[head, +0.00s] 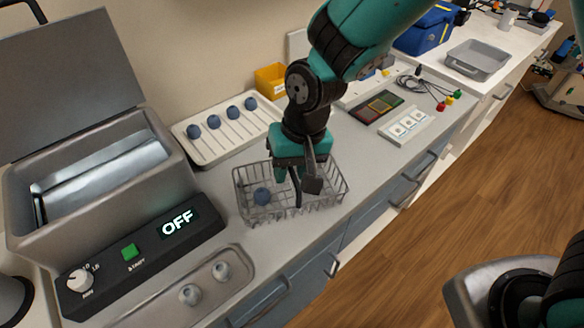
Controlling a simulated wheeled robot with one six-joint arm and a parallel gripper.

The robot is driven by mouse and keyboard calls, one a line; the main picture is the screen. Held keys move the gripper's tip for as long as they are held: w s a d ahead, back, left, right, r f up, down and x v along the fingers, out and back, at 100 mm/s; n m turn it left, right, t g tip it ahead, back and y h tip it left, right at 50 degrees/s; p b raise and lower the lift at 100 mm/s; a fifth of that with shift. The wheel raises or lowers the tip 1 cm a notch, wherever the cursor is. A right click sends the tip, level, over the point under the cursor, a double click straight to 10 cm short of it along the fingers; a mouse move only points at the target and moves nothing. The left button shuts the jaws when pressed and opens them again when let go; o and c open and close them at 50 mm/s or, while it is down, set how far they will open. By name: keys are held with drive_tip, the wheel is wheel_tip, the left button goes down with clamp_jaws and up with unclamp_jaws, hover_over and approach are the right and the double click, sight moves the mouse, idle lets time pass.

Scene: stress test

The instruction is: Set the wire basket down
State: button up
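The wire basket (322,202) is a grey open mesh box in the middle of the head view, over the grey counter beside the machine. One round blue-grey piece (262,196) shows inside it, toward the left. My gripper (298,184) points down into the basket from above, with its dark fingers inside the basket's outline. The arm and fingers hide part of the basket's back and middle. I cannot tell whether the fingers grip the basket, or whether its underside touches the counter.
A grey machine with an open lid and an "OFF" display (177,223) stands left. A white tray (210,152) with several blue-grey pieces lies behind. A grey tray (240,262) with two pale pieces lies in front. A white card holder (406,126) sits right. Some counter right of the basket is clear.

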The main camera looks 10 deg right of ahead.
wheel_tip(320, 180, up, 11)
drive_tip(key=d, duration=0.2)
drive_tip(key=s+d+r+n+y, duration=0.2)
drive_tip(key=s+d+r+n, duration=0.3)
drive_tip(key=s+d, duration=0.4)
drive_tip(key=s+r, duration=0.1)
drive_tip(key=s, duration=0.3)
drive_tip(key=shift+d, duration=0.15)
drive_tip(key=shift+s, duration=0.1)
